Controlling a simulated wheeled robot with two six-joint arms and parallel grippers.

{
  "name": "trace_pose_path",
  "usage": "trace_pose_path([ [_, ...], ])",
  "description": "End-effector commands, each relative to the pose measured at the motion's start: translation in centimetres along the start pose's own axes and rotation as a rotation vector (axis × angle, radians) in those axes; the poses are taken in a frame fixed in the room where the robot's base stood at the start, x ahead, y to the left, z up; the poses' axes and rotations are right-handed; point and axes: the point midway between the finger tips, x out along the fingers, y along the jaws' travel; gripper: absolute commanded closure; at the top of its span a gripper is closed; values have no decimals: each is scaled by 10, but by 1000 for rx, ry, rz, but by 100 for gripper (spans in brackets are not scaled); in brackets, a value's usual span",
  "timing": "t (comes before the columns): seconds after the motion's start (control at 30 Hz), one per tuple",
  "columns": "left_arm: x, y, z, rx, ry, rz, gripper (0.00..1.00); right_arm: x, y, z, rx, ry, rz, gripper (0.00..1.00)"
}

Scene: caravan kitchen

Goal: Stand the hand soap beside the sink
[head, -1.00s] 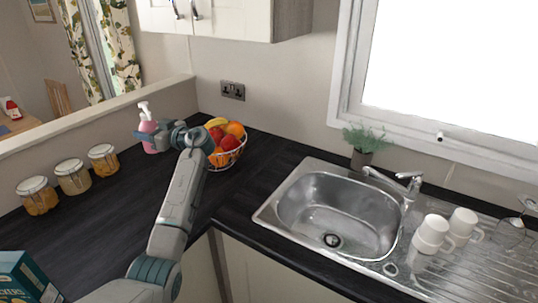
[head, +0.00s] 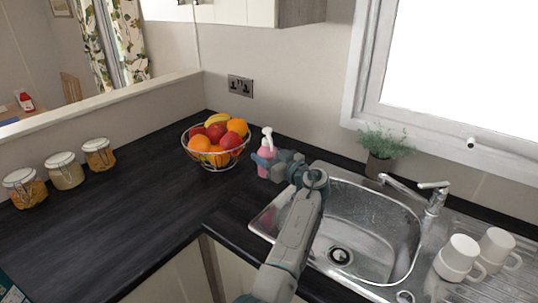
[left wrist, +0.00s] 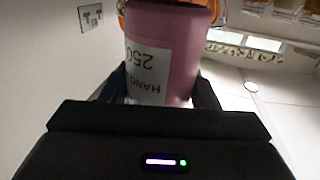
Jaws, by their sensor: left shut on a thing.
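The hand soap is a pink bottle (head: 266,154) with a white pump top. It is upright between the fruit bowl and the left end of the sink (head: 345,215). My left gripper (head: 268,163) is shut on it. In the left wrist view the pink bottle (left wrist: 178,60) with its white label fills the space between the dark fingers (left wrist: 160,88), and appears upside down. I cannot tell whether its base touches the worktop, as the gripper hides it. My right gripper is in neither view.
A wire fruit bowl (head: 216,163) stands just left of the bottle. A potted plant (head: 383,150) and the tap (head: 420,195) are behind the sink. White mugs (head: 458,258) stand on the drainer. Several jars (head: 65,170) stand at left. The dark worktop (head: 130,215) between is clear.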

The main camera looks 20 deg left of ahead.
Motion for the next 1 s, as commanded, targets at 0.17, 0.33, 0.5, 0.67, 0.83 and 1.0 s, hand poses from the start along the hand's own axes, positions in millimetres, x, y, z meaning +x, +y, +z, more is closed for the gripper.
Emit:
trace_pose_path([
  [0.17, 0, 0, 17, 3, -1, 0, 76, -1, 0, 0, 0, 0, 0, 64],
  [0.33, 0, 0, 36, 3, 0, 0, 76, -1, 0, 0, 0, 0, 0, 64],
  [0.5, 1, 0, 52, 2, 0, -1, 76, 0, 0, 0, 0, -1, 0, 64],
  [0.67, 1, 0, 60, 0, 0, -1, 76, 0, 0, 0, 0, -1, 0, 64],
  [0.83, 1, -1, 63, 0, 1, -1, 76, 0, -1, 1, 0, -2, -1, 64],
  [1.0, 1, -1, 63, 0, 1, -1, 76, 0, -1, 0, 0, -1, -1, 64],
])
